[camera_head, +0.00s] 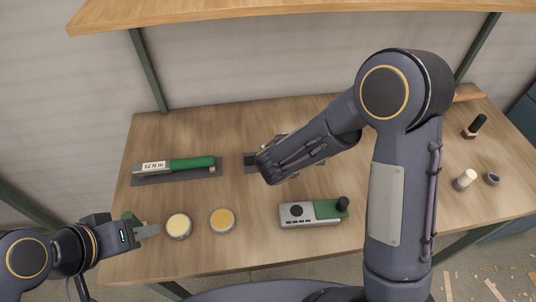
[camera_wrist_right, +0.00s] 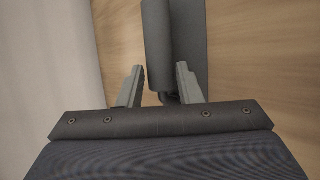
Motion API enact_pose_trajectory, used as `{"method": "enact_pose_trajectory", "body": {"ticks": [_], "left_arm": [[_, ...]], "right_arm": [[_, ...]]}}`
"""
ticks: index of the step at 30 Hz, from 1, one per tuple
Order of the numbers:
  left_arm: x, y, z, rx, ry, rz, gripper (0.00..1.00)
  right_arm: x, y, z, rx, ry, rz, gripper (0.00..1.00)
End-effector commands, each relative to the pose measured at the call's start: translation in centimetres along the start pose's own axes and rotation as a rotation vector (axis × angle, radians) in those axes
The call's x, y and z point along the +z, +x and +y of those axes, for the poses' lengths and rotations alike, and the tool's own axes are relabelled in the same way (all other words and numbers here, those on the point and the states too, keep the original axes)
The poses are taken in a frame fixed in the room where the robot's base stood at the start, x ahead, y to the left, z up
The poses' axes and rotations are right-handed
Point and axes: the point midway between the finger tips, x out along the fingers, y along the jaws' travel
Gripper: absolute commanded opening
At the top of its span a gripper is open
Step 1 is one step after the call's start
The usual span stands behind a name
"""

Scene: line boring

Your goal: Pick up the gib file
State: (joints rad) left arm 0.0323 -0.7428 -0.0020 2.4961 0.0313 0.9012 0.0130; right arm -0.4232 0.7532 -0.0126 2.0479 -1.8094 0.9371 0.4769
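I cannot surely tell which thing is the gib file. In the right wrist view, a dark grey bar-like object (camera_wrist_right: 157,45) lies on a dark mat (camera_wrist_right: 190,35), ahead of my right gripper (camera_wrist_right: 160,85).
A green-handled tool marked 12 N m (camera_head: 190,164) lies on a mat at left. Two round tins (camera_head: 179,226) (camera_head: 222,221) and a grey-green device (camera_head: 312,212) stand in front. Small items, including a black-topped piece (camera_head: 475,126), stand at right. A shelf (camera_head: 300,12) hangs above.

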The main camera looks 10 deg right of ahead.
Motion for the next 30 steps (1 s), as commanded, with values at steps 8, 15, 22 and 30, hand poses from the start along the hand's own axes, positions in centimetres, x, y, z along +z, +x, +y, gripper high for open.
{"method": "enact_pose_trajectory", "body": {"ticks": [8, 15, 22, 30], "left_arm": [[-0.08, -0.18, 0.08, 0.000, 0.000, 0.000, 0.36], [-0.08, -0.17, 0.08, 0.000, 0.000, 0.000, 0.36], [-0.08, -0.17, 0.08, 0.000, 0.000, 0.000, 0.36], [-0.08, -0.18, 0.09, 0.000, 0.000, 0.000, 0.36]], "right_arm": [[0.01, 1.18, -0.07, 0.000, -0.001, 0.000, 0.32], [0.00, 1.14, -0.06, 0.000, 0.000, 0.000, 0.11], [-0.01, 1.12, -0.07, -0.001, 0.000, 0.000, 0.00], [-0.02, 1.09, -0.01, 0.001, 0.001, 0.000, 0.00]]}}
